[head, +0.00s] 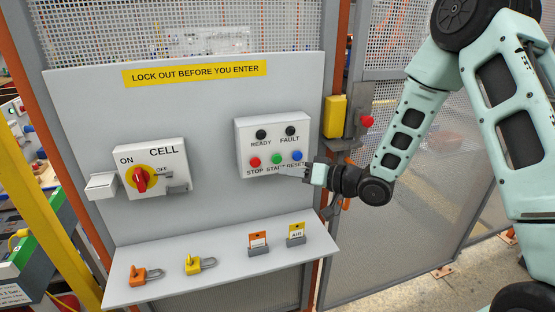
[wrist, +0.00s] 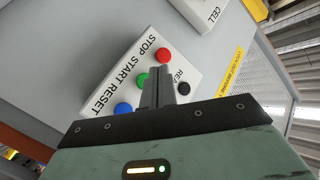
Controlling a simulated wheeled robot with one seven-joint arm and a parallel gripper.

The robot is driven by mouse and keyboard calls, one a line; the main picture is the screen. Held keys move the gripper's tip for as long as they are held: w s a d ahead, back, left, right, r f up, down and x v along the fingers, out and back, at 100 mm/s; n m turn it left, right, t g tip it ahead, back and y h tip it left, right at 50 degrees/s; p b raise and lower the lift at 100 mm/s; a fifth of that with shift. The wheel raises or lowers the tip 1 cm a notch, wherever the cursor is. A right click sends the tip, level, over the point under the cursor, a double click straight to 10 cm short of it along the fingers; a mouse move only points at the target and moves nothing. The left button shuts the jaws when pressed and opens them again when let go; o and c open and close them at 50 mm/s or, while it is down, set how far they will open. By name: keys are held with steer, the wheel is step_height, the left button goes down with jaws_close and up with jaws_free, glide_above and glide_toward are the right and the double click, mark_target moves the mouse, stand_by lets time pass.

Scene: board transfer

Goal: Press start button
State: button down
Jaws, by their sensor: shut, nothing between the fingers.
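The control box (head: 243,139) is a white panel on the grey board. Its green START button (head: 277,159) sits between the red STOP button (head: 255,162) and the blue RESET button (head: 296,155). My gripper (head: 282,170) comes in from the right, its fingertips just below the green button and over part of the label. In the wrist view, my shut, empty fingers (wrist: 160,74) overlap the edge of the green button (wrist: 143,80), with the red button (wrist: 163,56) beyond. I cannot tell whether they touch the panel.
The READY (head: 261,134) and FAULT (head: 290,131) lamps are dark. The red switch (head: 141,179) is on the CELL box at left. A red emergency button (head: 367,121) is right of the board.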

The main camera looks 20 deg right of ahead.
steer(key=shift+w, duration=1.45)
stand_by(1.0)
steer(key=shift+w, duration=0.4)
steer(key=shift+w, duration=0.45)
stand_by(0.5)
stand_by(0.4)
steer(key=shift+s, duration=0.85)
steer(key=shift+s, duration=2.5)
steer(key=shift+a, duration=0.1)
